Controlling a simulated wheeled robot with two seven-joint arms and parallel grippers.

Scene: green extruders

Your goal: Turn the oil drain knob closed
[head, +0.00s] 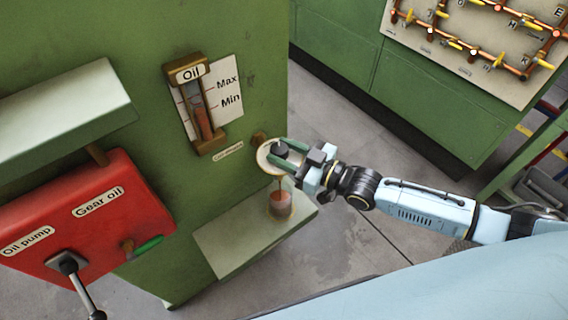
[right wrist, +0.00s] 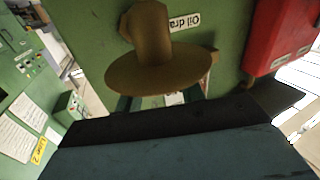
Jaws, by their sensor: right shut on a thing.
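The oil drain is a brass pipe with a wide round disc (head: 265,157) on the green machine's side, by a small label. A dark knob (head: 281,149) shows at the drain, between my fingers. My right gripper (head: 283,152) reaches in from the right with green fingers on either side of the knob, shut on it. In the right wrist view the brass disc (right wrist: 160,69) fills the upper middle and hides the knob and most of the fingers. A thin brown streak runs from the drain down to a glass (head: 280,206) holding reddish-brown liquid. My left gripper is not in view.
The glass stands on a pale green shelf (head: 232,242) below the drain. An oil level gauge (head: 196,105) is above left. A red gear oil pump box (head: 85,220) with a lever is at lower left. Open grey floor (head: 335,125) lies behind my right arm.

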